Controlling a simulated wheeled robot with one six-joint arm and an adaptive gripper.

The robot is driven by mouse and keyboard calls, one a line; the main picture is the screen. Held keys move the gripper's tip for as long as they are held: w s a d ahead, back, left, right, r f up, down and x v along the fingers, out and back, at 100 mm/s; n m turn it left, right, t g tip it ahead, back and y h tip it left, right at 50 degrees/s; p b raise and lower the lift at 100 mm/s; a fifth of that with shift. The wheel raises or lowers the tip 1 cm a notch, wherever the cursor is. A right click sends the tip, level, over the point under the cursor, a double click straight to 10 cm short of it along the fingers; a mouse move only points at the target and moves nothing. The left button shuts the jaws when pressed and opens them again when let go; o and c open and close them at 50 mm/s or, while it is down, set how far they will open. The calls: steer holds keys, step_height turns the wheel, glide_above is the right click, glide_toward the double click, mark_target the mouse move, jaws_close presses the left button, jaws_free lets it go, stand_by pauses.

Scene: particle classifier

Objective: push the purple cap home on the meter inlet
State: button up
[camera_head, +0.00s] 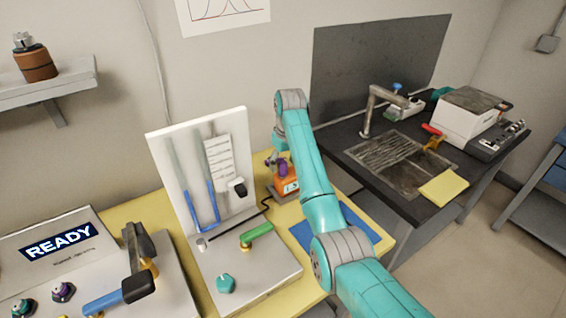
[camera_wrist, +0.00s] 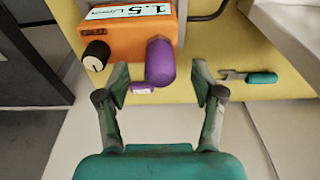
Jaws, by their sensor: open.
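The meter is an orange box with a "1.5" display and a black knob, at the top of the wrist view (camera_wrist: 125,38); it also shows beside my arm in the head view (camera_head: 289,187). The purple cap (camera_wrist: 160,64) is at the meter's right front in the wrist view, with purple also showing above the meter in the head view (camera_head: 282,169). The inlet is hidden, so I cannot tell how far the cap is seated. My gripper (camera_wrist: 161,78) is open, its fingertips apart on either side of the cap's near end, with no clear contact.
A small purple-marked piece (camera_wrist: 142,87) lies near the left finger. A green-handled tool (camera_wrist: 250,77) lies to the right. The white panel stand (camera_head: 240,275) is left of the meter in the head view. A blue mat (camera_head: 306,238) lies in front.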

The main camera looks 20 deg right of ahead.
mark_target(285, 164)
steer(key=r, duration=0.4)
steer(key=s+r, duration=0.1)
steer(key=r, duration=0.2)
steer(key=shift+d+r, duration=0.1)
steer(key=shift+d, duration=0.1)
